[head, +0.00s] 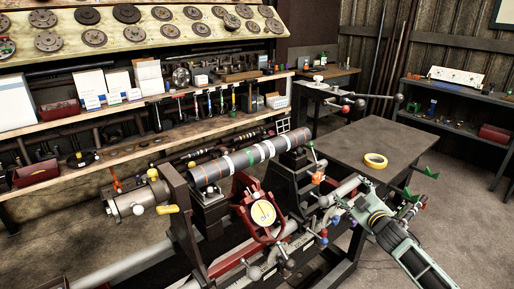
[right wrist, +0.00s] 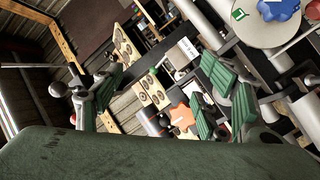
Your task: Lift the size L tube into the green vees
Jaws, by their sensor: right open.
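A long grey tube (head: 207,172) with white and green bands lies along the lathe in the head view, raised on dark supports. I cannot read a size mark on it. Two small green vees (head: 429,173) show past the right side of the dark table. My right gripper (head: 338,199) is beside the right end of the lathe, apart from the tube, and its fingers blend with the metal parts behind. In the right wrist view its green-padded fingers (right wrist: 160,85) are spread, with nothing held between them. My left gripper is not in view.
A roll of yellow tape (head: 375,161) lies on the otherwise clear dark table (head: 350,140). A crowded wooden shelf (head: 125,109) runs behind. Several coloured knobs stick out near my right arm.

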